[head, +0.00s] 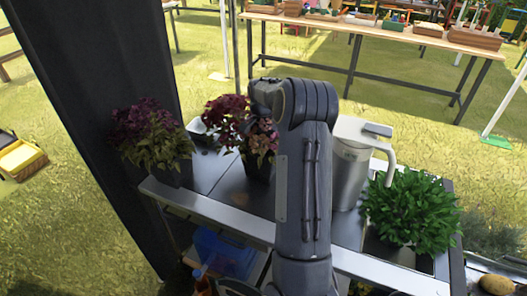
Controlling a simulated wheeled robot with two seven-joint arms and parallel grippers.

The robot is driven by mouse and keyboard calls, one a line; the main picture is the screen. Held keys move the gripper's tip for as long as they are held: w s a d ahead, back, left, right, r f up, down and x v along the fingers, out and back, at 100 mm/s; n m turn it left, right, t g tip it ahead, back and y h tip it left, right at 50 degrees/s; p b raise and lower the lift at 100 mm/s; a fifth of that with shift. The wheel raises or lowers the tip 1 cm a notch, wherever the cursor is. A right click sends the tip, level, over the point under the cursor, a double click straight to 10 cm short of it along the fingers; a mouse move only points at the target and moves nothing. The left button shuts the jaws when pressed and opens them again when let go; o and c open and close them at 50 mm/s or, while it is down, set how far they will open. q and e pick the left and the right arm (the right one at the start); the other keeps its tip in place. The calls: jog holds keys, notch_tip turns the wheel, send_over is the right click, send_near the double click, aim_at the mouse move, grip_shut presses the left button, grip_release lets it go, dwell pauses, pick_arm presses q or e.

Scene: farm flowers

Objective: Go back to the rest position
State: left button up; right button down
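One of my arms (305,180) rises from the bottom middle and bends at the top, in front of the metal worktable (225,205). Its gripper is not visible; the far end is hidden behind the bent joint. I cannot tell for sure which arm it is. My other arm does not show. Two potted plants with dark purple leaves stand on the table: one at the left (150,135), one (262,150) partly behind the arm. A grey and white watering can or jug (352,165) stands upright just right of the arm.
A leafy green plant (412,210) is at the table's right. A blue crate (225,252) is below the tabletop. Grass lies behind, then a long wooden table (375,35) with trays. A yellow crate (20,158) is far left.

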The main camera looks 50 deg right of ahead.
pick_arm(q)
jog(key=shift+d+f, duration=0.25)
jog(key=shift+d, duration=0.25)
pick_arm(e)
notch_tip(320, 180, up, 7)
jog(key=shift+d+r, duration=0.2)
jog(key=shift+d, duration=0.25)
